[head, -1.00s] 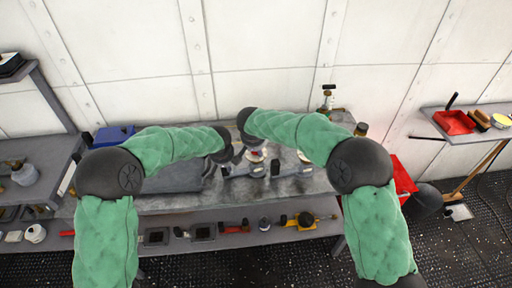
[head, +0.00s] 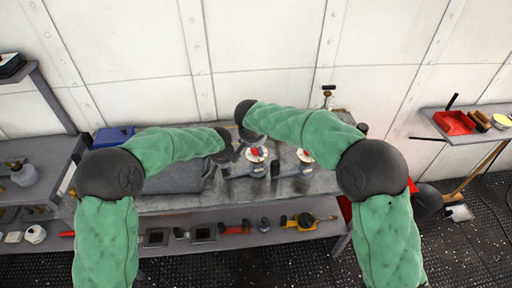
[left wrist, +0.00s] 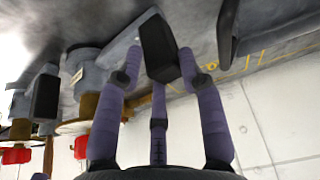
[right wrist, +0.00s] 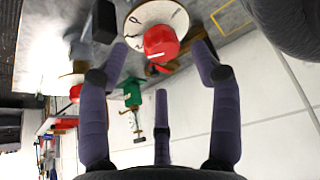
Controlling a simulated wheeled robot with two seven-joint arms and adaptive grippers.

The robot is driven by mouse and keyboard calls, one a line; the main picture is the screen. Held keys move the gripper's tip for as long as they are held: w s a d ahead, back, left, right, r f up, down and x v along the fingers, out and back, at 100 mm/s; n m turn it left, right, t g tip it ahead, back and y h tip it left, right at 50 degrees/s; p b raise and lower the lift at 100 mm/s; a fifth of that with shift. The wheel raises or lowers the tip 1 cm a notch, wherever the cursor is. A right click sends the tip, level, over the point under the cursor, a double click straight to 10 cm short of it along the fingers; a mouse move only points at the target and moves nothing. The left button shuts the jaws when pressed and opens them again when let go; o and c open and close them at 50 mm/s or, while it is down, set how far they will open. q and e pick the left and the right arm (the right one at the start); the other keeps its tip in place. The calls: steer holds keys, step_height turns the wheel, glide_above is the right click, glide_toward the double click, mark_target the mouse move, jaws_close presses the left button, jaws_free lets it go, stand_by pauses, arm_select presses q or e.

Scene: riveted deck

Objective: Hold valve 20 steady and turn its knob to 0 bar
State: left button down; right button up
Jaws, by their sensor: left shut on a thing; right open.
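Two valves with grey bodies, white dials and red knobs stand on the grey bench. My left gripper (left wrist: 160,55) is shut on the black end block (left wrist: 158,45) of the left valve (head: 240,171). That valve's red knob also shows in the left wrist view (left wrist: 81,147). My right gripper (right wrist: 163,62) is open, its fingers apart on either side of the left valve's red knob (right wrist: 161,43), over its white dial (right wrist: 140,18). Touch cannot be told. The right valve (head: 292,170) stands beside it. No valve number is readable, and the dial marks are partly hidden.
A dark grey folded or boxy thing (head: 180,175) and a blue box (head: 114,135) lie left on the bench. Several tools lie on the lower shelf (head: 200,250). A green fitting (right wrist: 132,95) stands beyond the valves.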

steer(key=v, duration=0.7)
steer(key=shift+s+r, duration=0.2)
steer(key=shift+r, duration=0.1)
steer(key=shift+a, duration=0.1)
steer(key=n+g+y, duration=0.1)
steer(key=n+g, duration=0.3)
steer(key=n, duration=1.1)
glide_above(256, 150)
steer(key=w, duration=0.1)
steer(key=f, duration=1.1)
steer(key=shift+w+f, duration=0.3)
steer(key=shift+c, duration=0.3)
